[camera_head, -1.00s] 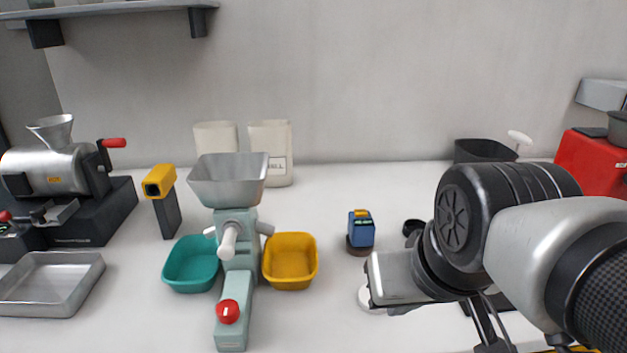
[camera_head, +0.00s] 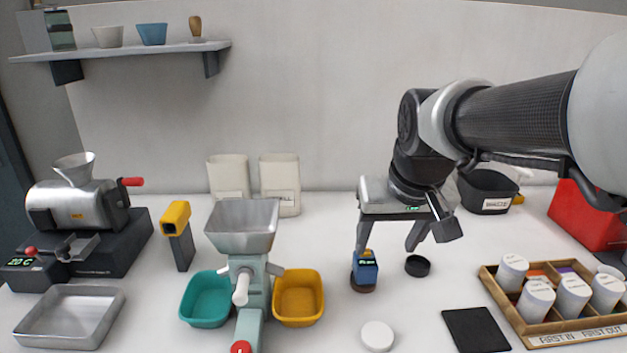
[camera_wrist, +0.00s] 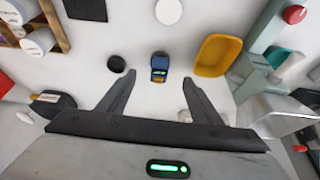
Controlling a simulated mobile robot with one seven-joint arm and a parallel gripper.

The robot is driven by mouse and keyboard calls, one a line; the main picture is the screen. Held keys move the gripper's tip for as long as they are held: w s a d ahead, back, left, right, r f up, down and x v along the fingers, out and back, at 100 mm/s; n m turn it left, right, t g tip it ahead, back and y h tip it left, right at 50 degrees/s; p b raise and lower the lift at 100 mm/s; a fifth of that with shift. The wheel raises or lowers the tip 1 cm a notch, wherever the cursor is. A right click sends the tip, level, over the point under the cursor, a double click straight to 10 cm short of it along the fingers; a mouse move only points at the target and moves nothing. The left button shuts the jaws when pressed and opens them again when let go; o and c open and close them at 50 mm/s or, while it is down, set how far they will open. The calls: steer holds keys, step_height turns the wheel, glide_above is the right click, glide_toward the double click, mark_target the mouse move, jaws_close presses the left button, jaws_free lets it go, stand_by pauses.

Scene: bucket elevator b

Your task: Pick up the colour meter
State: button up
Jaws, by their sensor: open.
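The colour meter looks to be the small blue device (camera_head: 366,269) with a yellow top and a small lit display. It stands upright on a dark round base on the white table, right of the yellow bin. My gripper (camera_head: 387,245) is open and points down just above and behind it, with nothing held. In the head view its left finger comes down by the meter's top. In the wrist view the meter (camera_wrist: 159,66) shows near the middle, between the directions of the two fingertips (camera_wrist: 159,78); contact cannot be made out.
A black round cap (camera_head: 417,266) lies close right of the meter, and a white disc (camera_head: 377,336) in front. The yellow bin (camera_head: 298,298) and pale green grinder (camera_head: 243,270) stand left. A dark pad (camera_head: 476,329) and wooden tray of jars (camera_head: 552,340) are right.

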mark_target(366, 259)
steer(key=w+f, duration=0.2)
steer(key=f, duration=0.1)
steer(key=w+f+b, duration=0.1)
steer(key=w+f, duration=0.5)
steer(key=f, duration=0.1)
steer(key=shift+w+b, duration=0.2)
steer(key=shift+b, duration=0.2)
steer(key=shift+w+a+b+x, duration=0.15)
steer(key=shift+b+x, duration=0.2)
steer(key=shift+x, duration=1)
steer(key=shift+w+a+b+x, duration=0.1)
steer(key=shift+b+x, duration=0.2)
steer(key=shift+x, duration=1)
steer(key=shift+r, duration=0.15)
jaws_close()
